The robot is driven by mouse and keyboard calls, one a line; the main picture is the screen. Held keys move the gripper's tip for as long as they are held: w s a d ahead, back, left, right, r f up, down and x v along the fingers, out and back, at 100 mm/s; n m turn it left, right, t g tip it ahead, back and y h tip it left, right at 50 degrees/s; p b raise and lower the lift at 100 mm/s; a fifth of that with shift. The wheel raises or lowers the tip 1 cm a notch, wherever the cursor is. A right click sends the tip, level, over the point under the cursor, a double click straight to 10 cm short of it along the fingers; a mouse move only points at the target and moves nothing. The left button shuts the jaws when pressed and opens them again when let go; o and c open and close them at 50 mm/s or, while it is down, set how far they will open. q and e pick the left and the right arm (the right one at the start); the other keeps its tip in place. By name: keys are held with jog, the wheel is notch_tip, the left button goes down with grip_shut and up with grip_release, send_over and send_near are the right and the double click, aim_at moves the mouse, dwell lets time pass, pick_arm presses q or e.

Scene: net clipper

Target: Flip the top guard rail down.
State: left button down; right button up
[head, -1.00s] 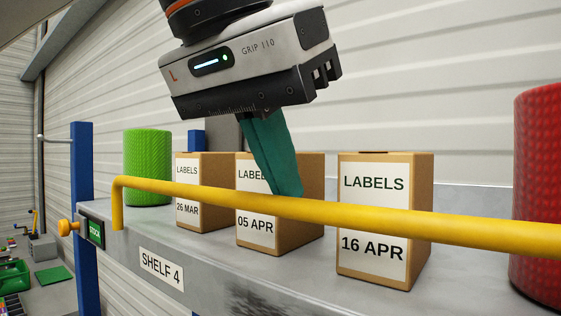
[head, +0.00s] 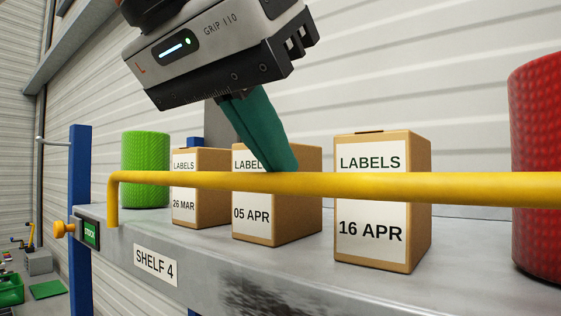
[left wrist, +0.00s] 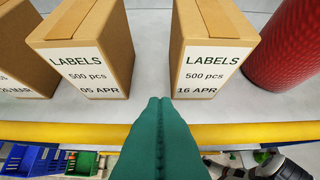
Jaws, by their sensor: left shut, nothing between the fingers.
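The yellow top guard rail (head: 400,186) runs across the front of shelf 4 in the head view, raised above the shelf edge, with its bent left end going down to the shelf. It also crosses the left wrist view (left wrist: 60,132). My left gripper (head: 278,168) comes from above with its teal fingers shut and empty. The fingertips are at the rail, seemingly on its shelf side; whether they touch it I cannot tell. In the left wrist view the shut fingers (left wrist: 160,102) cover part of the rail. My right gripper is not in view.
Label boxes stand behind the rail: 26 MAR (head: 198,188), 05 APR (head: 290,210) and 16 APR (head: 415,200). A green roll (head: 146,168) is at left, a red roll (head: 535,160) at right.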

pick_arm(q)
jog(key=s+t+h+b, duration=0.1)
jog(key=b, duration=0.1)
jog(key=s+a+f+t+h+b, duration=0.1)
jog(key=b, duration=0.2)
jog(key=shift+s+a+t, duration=0.1)
jog(key=shift+a+t, duration=0.2)
jog(key=shift+t, duration=0.1)
jog(key=shift+s+a+f+t+h+b, duration=0.35)
jog(key=shift+s+a+t+h+b, duration=0.3)
jog(key=shift+b, duration=0.4)
jog(key=t+h+b, duration=0.4)
jog(key=t+b, duration=0.2)
jog(key=b, duration=0.7)
send_near(266, 191)
jog(key=shift+f, duration=1.65)
